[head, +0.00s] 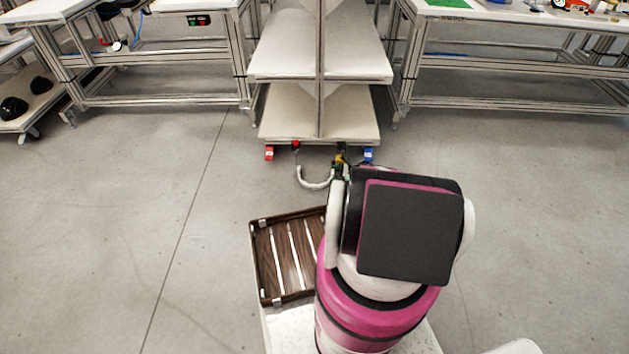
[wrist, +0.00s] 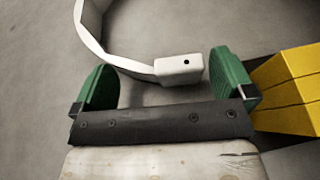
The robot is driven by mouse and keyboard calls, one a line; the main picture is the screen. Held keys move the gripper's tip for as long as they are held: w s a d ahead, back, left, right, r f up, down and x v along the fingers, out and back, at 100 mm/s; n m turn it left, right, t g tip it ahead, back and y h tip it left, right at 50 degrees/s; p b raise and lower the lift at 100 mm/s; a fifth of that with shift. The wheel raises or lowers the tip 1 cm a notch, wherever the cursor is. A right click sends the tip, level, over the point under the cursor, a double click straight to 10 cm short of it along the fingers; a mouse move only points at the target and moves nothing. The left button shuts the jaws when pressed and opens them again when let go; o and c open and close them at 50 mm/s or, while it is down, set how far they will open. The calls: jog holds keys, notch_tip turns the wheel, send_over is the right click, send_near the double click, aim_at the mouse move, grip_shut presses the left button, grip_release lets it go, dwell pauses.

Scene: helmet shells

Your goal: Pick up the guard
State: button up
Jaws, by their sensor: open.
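The guard, a white curved strip with a small block at one end, shows in front of the shelf rack in the head view (head: 314,183). In the wrist view its block end (wrist: 180,69) lies between the green fingers of my gripper (wrist: 163,64), nearer the right finger, and its strip (wrist: 100,45) curves up and left. My gripper is open; I cannot tell whether either finger touches the guard. In the head view my arm hides most of the gripper and the guard's right end.
A yellow block (wrist: 292,92) stands close beside the right finger. Red (head: 269,153) and blue (head: 368,154) pieces are at the white shelf rack's (head: 318,126) bottom. A brown slatted tray (head: 262,262) is left of my arm. Workbenches stand behind; the floor at left is clear.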

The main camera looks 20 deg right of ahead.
jog(key=c, duration=1.4)
jog(key=shift+r, duration=0.1)
